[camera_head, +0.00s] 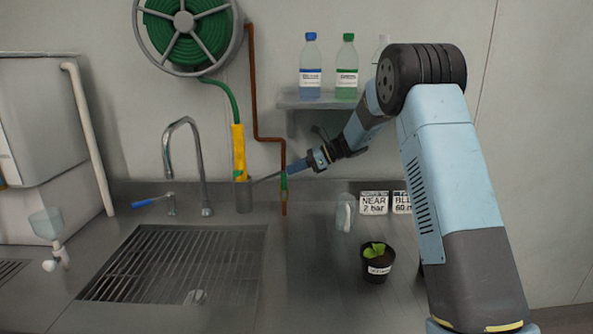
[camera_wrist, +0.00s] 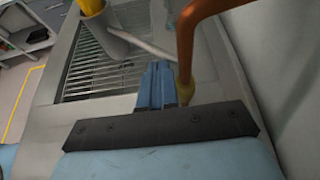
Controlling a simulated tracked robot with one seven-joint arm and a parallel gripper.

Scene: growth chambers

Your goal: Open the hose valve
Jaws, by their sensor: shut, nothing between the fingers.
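A copper pipe (camera_head: 255,100) runs down the back wall to a small valve (camera_head: 284,183) just above the counter. A thin pale lever (camera_head: 265,178) sticks out from the valve to the left, and it also shows in the wrist view (camera_wrist: 150,47). My gripper (camera_head: 290,170) is shut and empty, its fingertips right by the valve in the head view. In the wrist view my gripper (camera_wrist: 157,68) is just beside the pipe's lower end (camera_wrist: 185,85) and close to the lever; I cannot tell if it touches. My fingers partly hide the valve.
A yellow hose nozzle (camera_head: 239,150) stands in a grey holder (camera_head: 243,197) left of the valve. A tap (camera_head: 205,180) and sink grate (camera_head: 180,265) lie farther left. A clear cup (camera_head: 345,213), signs (camera_head: 374,203) and potted plant (camera_head: 377,265) stand right. A bottle shelf (camera_head: 300,100) is above.

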